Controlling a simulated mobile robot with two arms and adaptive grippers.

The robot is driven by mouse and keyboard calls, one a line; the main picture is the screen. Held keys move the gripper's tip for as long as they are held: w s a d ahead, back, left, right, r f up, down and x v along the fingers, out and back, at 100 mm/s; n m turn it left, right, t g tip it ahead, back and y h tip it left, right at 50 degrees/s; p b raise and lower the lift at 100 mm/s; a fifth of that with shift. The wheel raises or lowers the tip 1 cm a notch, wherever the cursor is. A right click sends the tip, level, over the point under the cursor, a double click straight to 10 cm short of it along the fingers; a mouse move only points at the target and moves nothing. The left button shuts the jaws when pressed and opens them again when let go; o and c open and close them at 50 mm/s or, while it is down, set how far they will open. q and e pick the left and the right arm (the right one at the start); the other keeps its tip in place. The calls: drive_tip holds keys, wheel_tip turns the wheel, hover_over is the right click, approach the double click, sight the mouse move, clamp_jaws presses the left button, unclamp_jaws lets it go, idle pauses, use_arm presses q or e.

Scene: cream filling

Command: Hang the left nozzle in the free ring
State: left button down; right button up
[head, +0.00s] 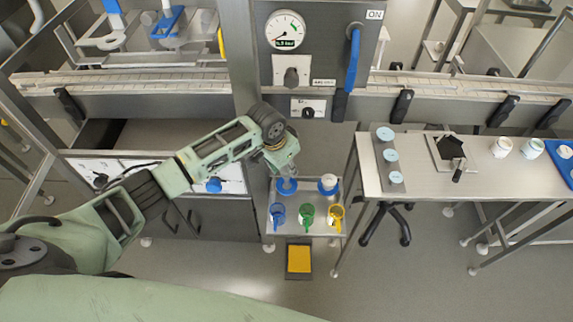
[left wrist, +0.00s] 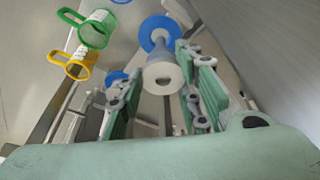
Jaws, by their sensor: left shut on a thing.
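My left gripper (head: 284,165) is over the back left of a small cart (head: 258,226). In the left wrist view its fingers (left wrist: 163,100) are shut on a grey nozzle with a white round end (left wrist: 163,77). A blue ring (left wrist: 158,33) shows behind the nozzle; in the head view this left ring (head: 286,188) is just below my gripper. I cannot tell whether the nozzle's tip is inside the ring or above it. A second blue ring (head: 328,190) to the right holds a white nozzle (head: 328,180). My right gripper is not in view.
Blue (head: 277,212), green (head: 306,213) and yellow (head: 336,214) jugs stand along the cart's front. A yellow pedal (head: 299,258) lies on the floor below. A steel table (head: 420,185) with white cups stands close to the right. A machine panel with a gauge (head: 286,31) is behind.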

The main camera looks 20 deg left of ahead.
sight(287, 178)
use_arm(q)
drive_tip(key=shift+f, duration=0.45)
drive_tip(key=shift+f+b, duration=0.8)
drive_tip(key=shift+f, duration=0.65)
idle(0.6)
drive_tip(key=shift+f+b, duration=0.75)
drive_tip(key=shift+f, duration=0.55)
idle(0.5)
drive_tip(key=c, duration=1.2)
unclamp_jaws()
drive_tip(key=o, duration=0.5)
